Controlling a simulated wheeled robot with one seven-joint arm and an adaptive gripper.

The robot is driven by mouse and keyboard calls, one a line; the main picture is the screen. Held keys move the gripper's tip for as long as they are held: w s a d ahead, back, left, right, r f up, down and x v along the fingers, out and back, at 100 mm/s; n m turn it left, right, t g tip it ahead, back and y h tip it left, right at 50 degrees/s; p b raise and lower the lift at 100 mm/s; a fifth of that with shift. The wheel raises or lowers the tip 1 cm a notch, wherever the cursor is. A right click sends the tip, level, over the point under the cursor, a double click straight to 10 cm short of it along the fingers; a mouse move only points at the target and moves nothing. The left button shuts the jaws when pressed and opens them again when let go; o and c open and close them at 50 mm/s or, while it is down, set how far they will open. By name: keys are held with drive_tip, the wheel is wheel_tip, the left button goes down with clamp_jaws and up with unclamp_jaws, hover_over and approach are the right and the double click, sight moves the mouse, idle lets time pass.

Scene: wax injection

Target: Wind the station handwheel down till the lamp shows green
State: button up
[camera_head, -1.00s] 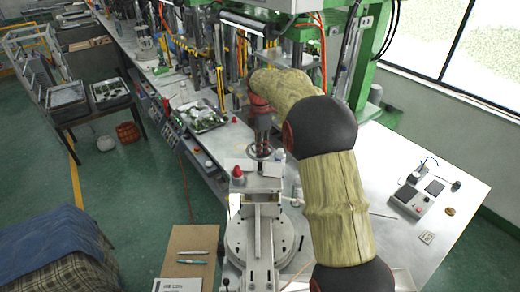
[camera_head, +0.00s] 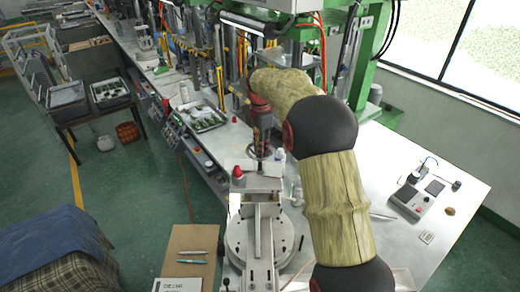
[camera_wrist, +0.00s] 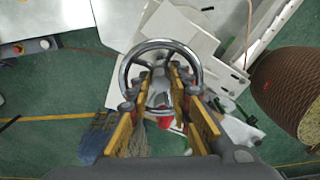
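The station handwheel (camera_head: 257,153) is a chrome ring on top of the grey station, partly hidden below my gripper in the head view. In the wrist view the ring (camera_wrist: 161,43) is seen from above, around the fingertips. My gripper (camera_wrist: 160,88) points down at it, its yellow-edged fingers apart with the wheel's hub between them. I cannot tell whether the fingers touch the rim or spokes. My gripper (camera_head: 262,138) also shows in the head view. A red dome lamp (camera_head: 237,172) stands on the station to the left of the wheel; no green shows on it.
The grey round base (camera_head: 240,245) of the station stands on the metal bench. A brown board with pens (camera_head: 192,240) lies left of it. A small control box (camera_head: 410,198) is at the right. A tray (camera_head: 202,117) is behind. Open bench lies to the right.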

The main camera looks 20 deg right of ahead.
drive_tip(key=shift+o, duration=0.7)
wheel_tip(320, 180, up, 12)
idle(0.6)
